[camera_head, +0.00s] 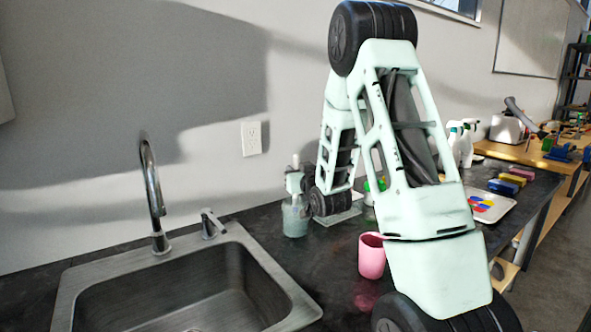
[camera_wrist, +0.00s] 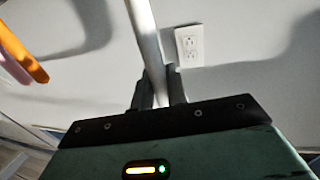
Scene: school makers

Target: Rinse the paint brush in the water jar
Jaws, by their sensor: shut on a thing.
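A translucent grey-teal jar (camera_head: 295,222), likely the water jar, stands on the dark counter right of the sink. My gripper (camera_head: 295,182) is directly above its mouth in the head view. In the wrist view my gripper (camera_wrist: 160,88) is shut on a pale, slim handle (camera_wrist: 143,28), which I take to be the paint brush. The handle runs up between the fingers, slightly tilted. A short pale end of the brush (camera_head: 296,160) shows above the gripper in the head view. The brush's lower end is hidden, so I cannot tell whether it is in the water.
A steel sink (camera_head: 185,290) with a tall faucet (camera_head: 152,195) is at the left. A pink cup (camera_head: 371,258) stands near my arm. A white paint tray (camera_head: 492,208), colored blocks (camera_head: 505,186) and a spray bottle (camera_head: 462,145) are farther right. An orange stick (camera_wrist: 22,52) shows in the wrist view.

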